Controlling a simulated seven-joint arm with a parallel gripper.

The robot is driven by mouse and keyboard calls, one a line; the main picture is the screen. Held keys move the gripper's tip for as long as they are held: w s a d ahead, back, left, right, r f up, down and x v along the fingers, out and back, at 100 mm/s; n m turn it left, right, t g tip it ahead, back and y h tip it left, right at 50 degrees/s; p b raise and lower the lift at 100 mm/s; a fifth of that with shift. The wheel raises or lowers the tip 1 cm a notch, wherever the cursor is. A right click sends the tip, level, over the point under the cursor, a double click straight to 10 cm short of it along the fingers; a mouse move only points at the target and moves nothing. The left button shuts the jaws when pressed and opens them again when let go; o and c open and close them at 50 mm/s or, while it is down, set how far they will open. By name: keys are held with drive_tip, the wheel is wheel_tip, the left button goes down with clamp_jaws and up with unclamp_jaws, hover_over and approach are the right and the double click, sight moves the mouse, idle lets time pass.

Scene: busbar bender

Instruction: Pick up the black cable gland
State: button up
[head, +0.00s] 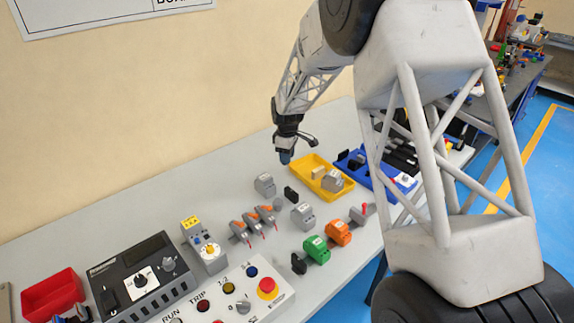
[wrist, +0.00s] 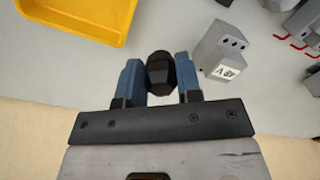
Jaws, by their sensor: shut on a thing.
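The black cable gland (wrist: 160,73) is a dark, faceted, rounded piece between the two blue fingers of my gripper (wrist: 160,80) in the wrist view. The fingers are shut on its two sides, and its outer end shows between them. In the head view my gripper (head: 286,157) points down over the back part of the table, left of the yellow tray. The gland cannot be made out there. I cannot tell how far it is above the table.
The yellow tray (head: 297,162) holds a grey and a tan part. Grey modules (head: 265,185), a black block (head: 291,194), green (head: 316,249) and orange (head: 338,232) parts stand in front. A control panel (head: 245,295) and red bin (head: 52,295) lie left. The back-left table is clear.

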drive_tip(key=shift+r, duration=0.9)
